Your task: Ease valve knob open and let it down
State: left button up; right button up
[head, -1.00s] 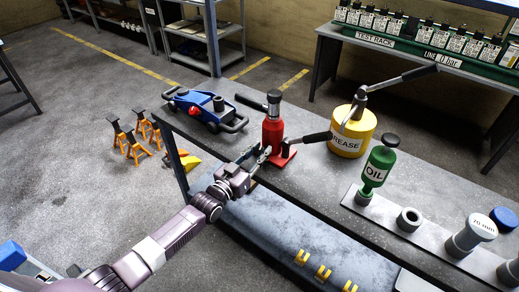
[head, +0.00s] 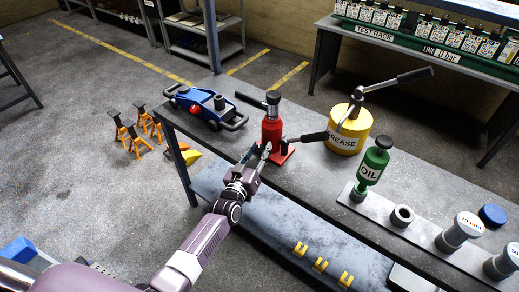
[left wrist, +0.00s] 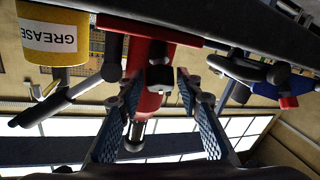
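A red bottle jack (head: 271,132) stands upright on its red base plate on the workbench, its dark handle reaching right. It hangs upside down in the left wrist view (left wrist: 150,104). My left gripper (head: 262,155) is at the jack's near side, low by the base. In the left wrist view my left gripper (left wrist: 158,82) is open, a finger on each side of a small dark knob (left wrist: 160,76) low on the jack. I cannot tell whether the fingers touch it. The head view hides the knob behind the gripper. My right gripper is out of view.
A yellow grease can (head: 347,138) with a pump lever stands right of the jack, and a green oil bottle (head: 373,163) beyond it. A blue trolley jack (head: 207,105) sits at the bench's left end. Orange stands (head: 133,130) are on the floor.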

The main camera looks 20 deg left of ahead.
pick_arm(q)
jog(key=shift+o, duration=0.7)
jog(key=shift+s, duration=0.25)
jog(key=s, duration=1.1)
jog(key=shift+s+a+r, duration=0.2)
jog(key=shift+s+a, duration=0.1)
jog(key=shift+a, duration=0.1)
jog(key=shift+a, duration=0.1)
